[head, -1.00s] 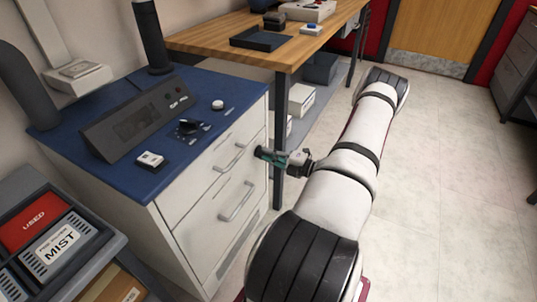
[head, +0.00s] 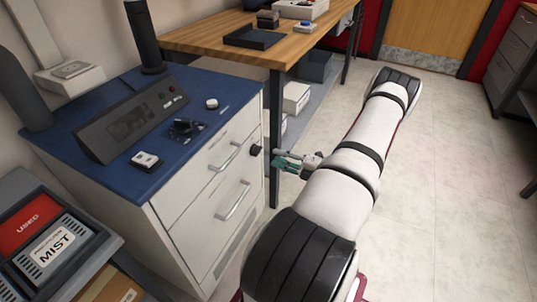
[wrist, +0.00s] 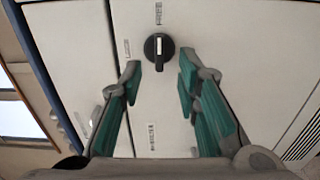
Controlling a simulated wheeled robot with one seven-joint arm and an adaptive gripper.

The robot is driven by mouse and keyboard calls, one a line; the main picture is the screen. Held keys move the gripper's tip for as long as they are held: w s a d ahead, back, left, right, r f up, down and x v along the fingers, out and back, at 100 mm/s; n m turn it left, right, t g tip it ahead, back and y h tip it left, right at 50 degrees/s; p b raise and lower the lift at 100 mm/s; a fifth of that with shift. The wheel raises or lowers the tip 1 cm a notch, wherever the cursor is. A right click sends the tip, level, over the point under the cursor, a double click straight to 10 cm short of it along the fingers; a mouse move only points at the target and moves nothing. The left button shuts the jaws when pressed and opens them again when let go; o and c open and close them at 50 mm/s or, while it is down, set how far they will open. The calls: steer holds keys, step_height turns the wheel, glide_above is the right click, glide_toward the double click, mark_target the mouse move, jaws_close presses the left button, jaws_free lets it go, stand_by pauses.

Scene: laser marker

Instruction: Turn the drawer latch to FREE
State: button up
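The drawer latch is a round black knob with a white pointer line. It shows in the wrist view (wrist: 160,50) on the pale cabinet front, and in the head view (head: 256,150) near the cabinet's right edge. In the wrist view the line runs up and down, in line with a small label (wrist: 158,13) above the knob. Another label (wrist: 127,49) is at its left; both are too small to read surely. My gripper (head: 276,162) is open, with green-padded fingers. In the wrist view the fingers (wrist: 160,75) stand apart below the knob, with nothing between them.
The white cabinet has two bar handles (head: 225,157) left of the latch. A blue top (head: 75,155) carries a control box (head: 130,123). A wooden table (head: 215,42) with a dark leg (head: 274,140) stands close behind my gripper. The floor at right is clear.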

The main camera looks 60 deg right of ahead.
steer(key=s, duration=0.5)
steer(key=shift+s+d, duration=0.2)
steer(key=shift+s, duration=0.1)
